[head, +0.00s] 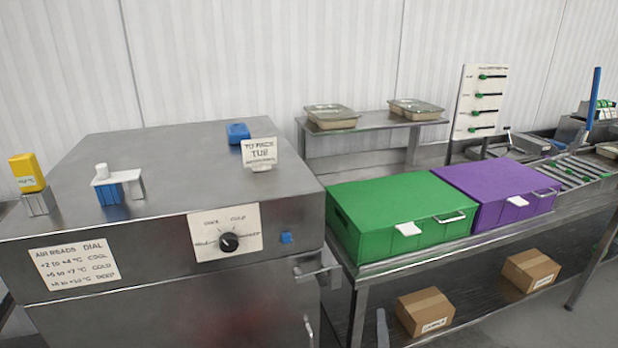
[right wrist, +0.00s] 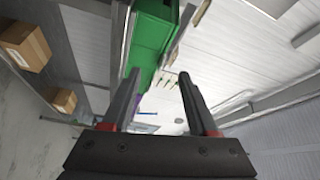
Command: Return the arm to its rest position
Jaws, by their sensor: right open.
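My right gripper (head: 345,330) shows only as grey fingertips at the bottom edge of the head view, in front of the bench and low beside the steel cabinet. In the right wrist view the right gripper (right wrist: 160,90) has its two dark fingers spread apart with nothing between them. The green box (right wrist: 150,40) appears beyond the fingers in that tilted view. My left gripper is in neither view.
A steel cabinet (head: 150,260) with a dial (head: 229,242) and a latch handle (head: 317,270) stands at left. A green box (head: 385,200) and a purple box (head: 490,180) sit on the bench. Cardboard boxes (head: 425,310) (head: 530,270) lie on its lower shelf.

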